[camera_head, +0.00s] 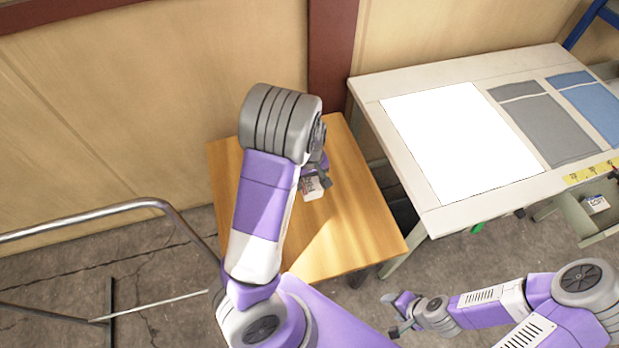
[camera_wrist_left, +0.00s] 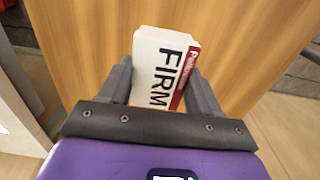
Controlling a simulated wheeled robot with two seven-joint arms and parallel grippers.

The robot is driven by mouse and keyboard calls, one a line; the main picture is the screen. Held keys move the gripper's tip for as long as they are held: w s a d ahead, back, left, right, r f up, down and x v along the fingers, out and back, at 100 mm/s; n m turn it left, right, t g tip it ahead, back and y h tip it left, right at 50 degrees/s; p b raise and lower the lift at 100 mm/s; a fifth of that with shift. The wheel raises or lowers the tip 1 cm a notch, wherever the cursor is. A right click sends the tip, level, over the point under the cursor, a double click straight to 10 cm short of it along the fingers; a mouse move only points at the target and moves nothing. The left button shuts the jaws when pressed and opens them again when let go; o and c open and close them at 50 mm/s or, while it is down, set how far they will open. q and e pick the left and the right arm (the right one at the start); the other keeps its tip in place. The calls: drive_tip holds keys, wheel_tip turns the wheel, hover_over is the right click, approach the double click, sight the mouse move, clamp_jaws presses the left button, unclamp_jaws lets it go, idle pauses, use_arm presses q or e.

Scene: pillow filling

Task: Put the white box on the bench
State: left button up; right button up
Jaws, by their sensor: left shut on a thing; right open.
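The white box (camera_wrist_left: 160,75) has black FIRM lettering and a red strip. My left gripper (camera_wrist_left: 163,92) is shut on it, one finger on each side. In the head view the box (camera_head: 313,189) shows small, partly hidden by my left gripper (camera_head: 318,182), over the wooden table (camera_head: 350,225). I cannot tell whether it touches the wood. The pale bench (camera_head: 430,218) stands to the right of the wooden table. My right gripper (camera_head: 392,313) is open and empty, low in front of the bench.
On the bench lie a white sheet (camera_head: 460,140), a grey cloth (camera_head: 550,125) and a blue cloth (camera_head: 592,105). A tray (camera_head: 600,228) at the far right holds another small box (camera_head: 597,204). A metal rail (camera_head: 90,216) is at left. A wall stands behind.

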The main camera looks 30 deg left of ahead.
use_arm(q)
drive_tip(key=f, duration=0.2)
drive_tip(key=f+b, duration=0.1)
drive_tip(key=f, duration=0.2)
drive_tip(key=shift+s+f+b, duration=0.3)
drive_tip(key=shift+f, duration=0.05)
wheel_tip(320, 180, down, 4)
drive_tip(key=shift+w+b, duration=0.15)
drive_tip(key=shift+b, duration=0.4)
drive_tip(key=shift+r, duration=0.1)
drive_tip(key=o, duration=0.6)
drive_tip(key=shift+f, duration=0.2)
drive_tip(key=o, duration=0.5)
wheel_tip(320, 180, up, 12)
drive_tip(key=p, duration=0.3)
drive_tip(key=shift+r+p, duration=0.2)
drive_tip(key=shift+p, duration=0.1)
